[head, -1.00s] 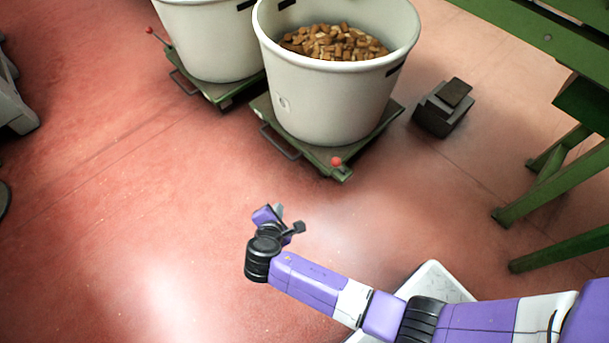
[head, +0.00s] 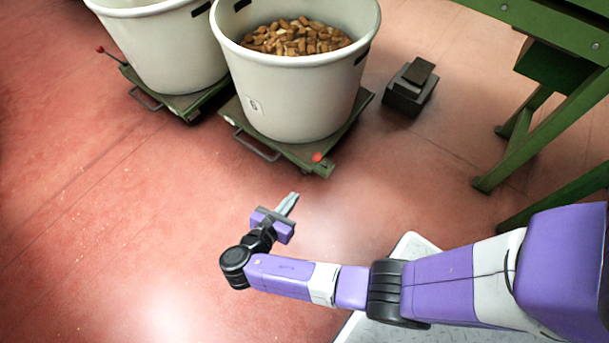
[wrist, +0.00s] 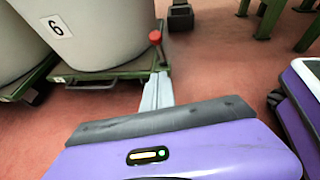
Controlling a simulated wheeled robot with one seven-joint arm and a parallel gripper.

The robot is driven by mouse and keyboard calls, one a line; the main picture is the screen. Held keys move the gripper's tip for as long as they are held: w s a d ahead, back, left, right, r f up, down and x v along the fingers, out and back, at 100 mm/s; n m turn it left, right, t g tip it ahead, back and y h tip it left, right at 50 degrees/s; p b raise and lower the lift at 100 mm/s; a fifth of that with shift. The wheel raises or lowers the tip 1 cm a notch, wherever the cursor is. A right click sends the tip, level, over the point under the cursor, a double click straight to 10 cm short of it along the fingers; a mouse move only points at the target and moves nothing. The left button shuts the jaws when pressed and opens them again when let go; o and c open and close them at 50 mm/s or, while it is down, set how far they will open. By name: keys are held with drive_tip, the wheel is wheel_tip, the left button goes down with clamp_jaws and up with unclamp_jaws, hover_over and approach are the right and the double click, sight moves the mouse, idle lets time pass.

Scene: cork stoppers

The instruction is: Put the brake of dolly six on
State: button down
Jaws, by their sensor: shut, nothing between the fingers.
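Dolly six is a low green platform (head: 309,162) under a white tub (head: 291,104) of cork stoppers. In the wrist view the tub (wrist: 100,32) bears a label (wrist: 56,26) reading 6. A red-knobbed brake lever (head: 317,157) stands at the dolly's near right corner; the red knob (wrist: 155,37) also shows in the wrist view, on an upright stem. My gripper (head: 293,196) is shut and empty, over the floor short of that corner and pointing towards it. In the wrist view the fingers (wrist: 158,88) appear just below the knob, with no contact visible.
A second tub (head: 165,55) on a green dolly (head: 190,105) stands to the left, with its own red knob (head: 99,49). A dark block (head: 410,88) sits on the floor to the right. A green frame (head: 535,130) stands at the right. The floor before dolly six is clear.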

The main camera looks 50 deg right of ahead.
drive_tip(key=r+b+x, duration=0.1)
drive_tip(key=b+x, duration=0.2)
drive_tip(key=x, duration=0.3)
drive_tip(key=d+r+b+x, duration=0.1)
drive_tip(key=b+x, duration=0.1)
drive_tip(key=x, duration=0.4)
drive_tip(key=shift+w+d+r+b, duration=0.2)
drive_tip(key=shift+d+r+b, duration=0.1)
drive_tip(key=shift+b, duration=0.1)
